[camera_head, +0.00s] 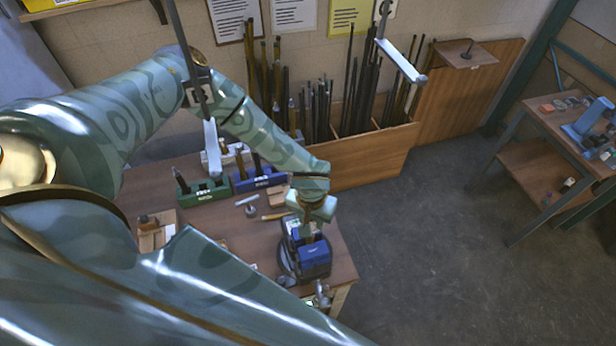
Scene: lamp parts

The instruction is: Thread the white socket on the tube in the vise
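A blue vise (314,258) is fixed near the right end of the wooden workbench. My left arm comes in from the left and bends down over it. My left gripper (308,228) points down just above the vise, close over its jaws. Its fingertips are too small and too covered to show whether they are open or shut. I cannot make out the white socket or the tube apart from the gripper; both may be hidden there. My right gripper is not in view.
A green holder (203,192) and a blue holder (258,179) stand on the workbench (205,216), left of the vise, with small loose parts nearby. Behind is a wooden bin (370,154) of upright tubes. A second bench (571,115) stands far right. The floor between is clear.

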